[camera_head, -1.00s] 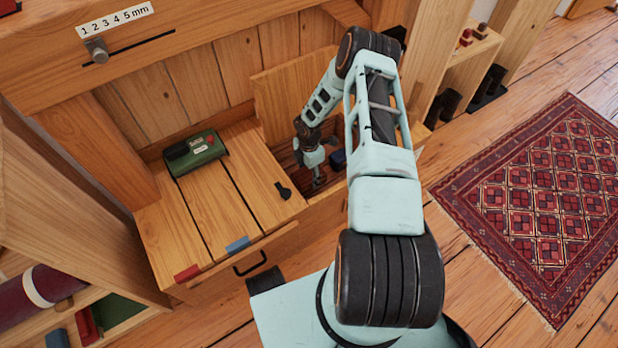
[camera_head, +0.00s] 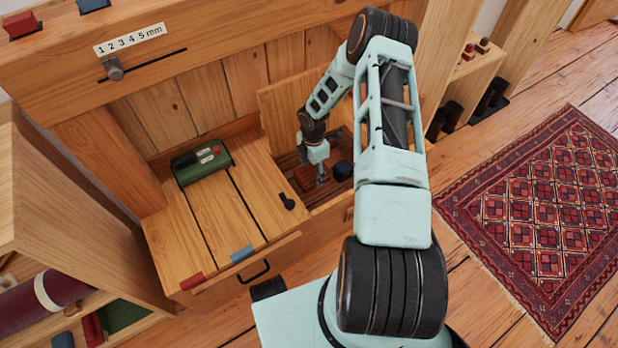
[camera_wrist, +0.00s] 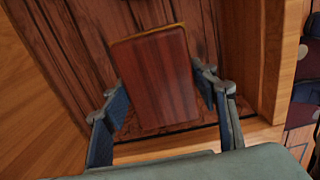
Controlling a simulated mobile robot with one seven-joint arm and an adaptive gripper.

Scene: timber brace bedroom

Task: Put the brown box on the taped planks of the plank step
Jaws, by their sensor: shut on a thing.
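My gripper (camera_head: 320,178) reaches down into the open compartment right of the plank step (camera_head: 219,219). In the wrist view its two blue-padded fingers (camera_wrist: 166,108) are on either side of the brown box (camera_wrist: 157,75), and it is shut on it. The box has a smooth reddish-brown top face and looks slightly turned between the pads. It also shows in the head view (camera_head: 304,176) beside the fingers, low in the compartment. The step's planks bear a red tape piece (camera_head: 192,281) and a blue tape piece (camera_head: 242,253) at their front ends.
A green device (camera_head: 201,165) stands at the back of the planks, and a small black knob (camera_head: 287,202) is near their right edge. A dark blue object (camera_head: 342,170) sits in the compartment close to my gripper. A raised wooden lid (camera_head: 285,115) stands behind. The middle planks are clear.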

